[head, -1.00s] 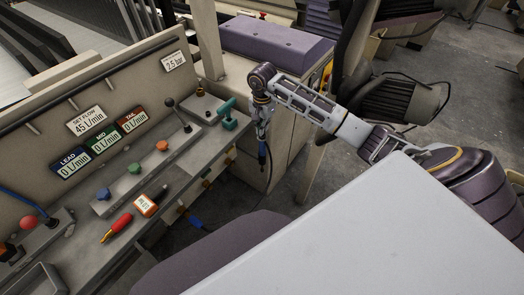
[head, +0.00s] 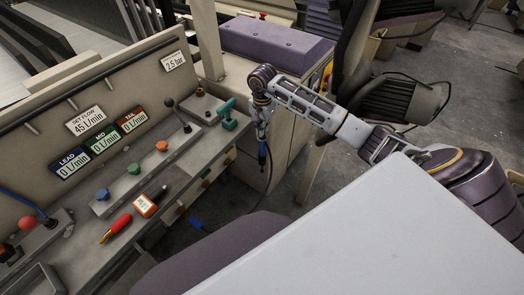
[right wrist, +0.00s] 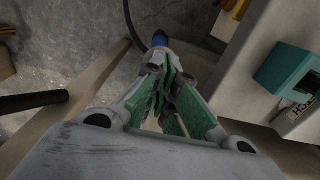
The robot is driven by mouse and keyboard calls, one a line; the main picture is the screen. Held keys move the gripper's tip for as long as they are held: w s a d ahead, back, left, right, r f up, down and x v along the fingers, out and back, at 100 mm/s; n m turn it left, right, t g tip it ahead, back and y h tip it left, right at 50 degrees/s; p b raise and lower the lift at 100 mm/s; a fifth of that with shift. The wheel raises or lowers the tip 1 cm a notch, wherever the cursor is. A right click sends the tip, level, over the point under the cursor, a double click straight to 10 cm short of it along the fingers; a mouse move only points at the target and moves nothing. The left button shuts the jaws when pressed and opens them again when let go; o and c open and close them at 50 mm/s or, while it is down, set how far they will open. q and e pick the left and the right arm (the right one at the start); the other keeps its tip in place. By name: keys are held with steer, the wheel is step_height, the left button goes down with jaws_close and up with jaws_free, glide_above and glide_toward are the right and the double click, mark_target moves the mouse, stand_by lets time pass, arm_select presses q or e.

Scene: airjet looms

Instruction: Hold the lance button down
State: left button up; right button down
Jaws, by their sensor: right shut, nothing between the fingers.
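My right gripper (head: 262,124) points down beyond the right end of the control panel, with its fingers shut and empty. The right wrist view shows its green-padded fingers (right wrist: 168,92) close together. A dark, blue-ended piece (head: 262,156) with a black hose shows just below the fingertips. Its blue end (right wrist: 160,38) shows beyond the tips in the right wrist view; I cannot tell whether they touch. It may be the lance, and I cannot make out a button on it. My left gripper is out of view.
The panel carries blue, green and orange knobs (head: 162,146), a black lever (head: 177,113), a red-handled screwdriver (head: 118,226) and an orange-white box (head: 145,205). A red ball-topped control (head: 27,223) is at left. A motor (head: 400,103) stands behind my right arm.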

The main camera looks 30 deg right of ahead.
steer(key=shift+r, duration=0.1)
stand_by(0.5)
steer(key=shift+r+p, duration=1.8)
steer(key=shift+r, duration=1.65)
